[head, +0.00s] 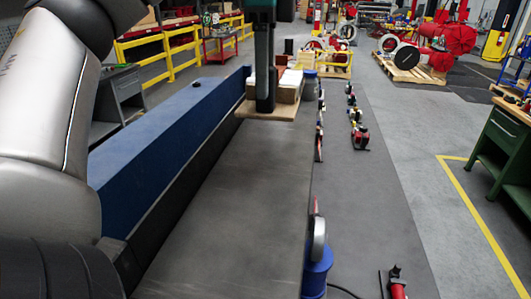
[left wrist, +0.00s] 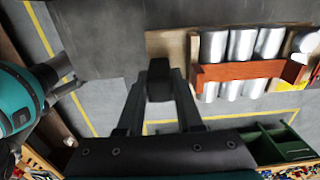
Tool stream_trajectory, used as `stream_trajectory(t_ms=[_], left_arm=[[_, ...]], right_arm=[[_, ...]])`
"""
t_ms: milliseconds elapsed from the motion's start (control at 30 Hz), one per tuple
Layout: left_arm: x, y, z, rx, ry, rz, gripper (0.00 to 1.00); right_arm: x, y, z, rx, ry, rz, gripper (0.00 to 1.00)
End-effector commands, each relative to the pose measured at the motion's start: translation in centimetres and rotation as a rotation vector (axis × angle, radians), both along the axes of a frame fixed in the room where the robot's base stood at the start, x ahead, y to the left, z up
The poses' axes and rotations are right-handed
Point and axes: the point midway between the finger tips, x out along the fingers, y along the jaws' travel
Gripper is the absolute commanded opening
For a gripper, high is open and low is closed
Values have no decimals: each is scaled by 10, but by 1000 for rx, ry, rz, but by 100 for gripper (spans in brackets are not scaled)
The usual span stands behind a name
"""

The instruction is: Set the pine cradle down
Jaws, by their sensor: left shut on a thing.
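The pine cradle (head: 282,114) is a pale wooden piece with a flat board, at the far end of the long dark bench top in the head view. In the left wrist view the cradle (left wrist: 168,45) carries several silver cylinders (left wrist: 241,45) behind an orange-red bar (left wrist: 240,71). My left gripper (head: 265,104) points down at the cradle's near edge; in the left wrist view its fingertips (left wrist: 160,80) are together at that edge, shut on the cradle. The grip itself is hidden behind the dark fingertips. I cannot tell whether the cradle's underside touches the bench. My right gripper does not show.
The dark bench top (head: 230,205) is clear in front of the cradle. A blue beam (head: 165,125) runs along its left side. A blue spool-like thing (head: 316,277) is at the near right edge.

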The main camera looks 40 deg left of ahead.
Motion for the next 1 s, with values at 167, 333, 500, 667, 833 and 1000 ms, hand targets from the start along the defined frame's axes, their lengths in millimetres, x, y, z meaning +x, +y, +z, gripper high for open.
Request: stream_trajectory(t_ms=[167,333,500,667,833,1000], left_arm=[[0,1,-41,-1,-3,2,0],[0,0,-74,0,-4,2,0],[0,0,-98,0,-6,3,0],[0,0,-106,0,-7,3,0],[0,0,-114,0,-7,2,0],[0,1,-138,2,-5,4,0]], right_arm=[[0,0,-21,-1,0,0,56],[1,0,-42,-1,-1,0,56],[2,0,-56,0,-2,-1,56],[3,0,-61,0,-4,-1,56],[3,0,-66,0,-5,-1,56],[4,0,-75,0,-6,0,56]])
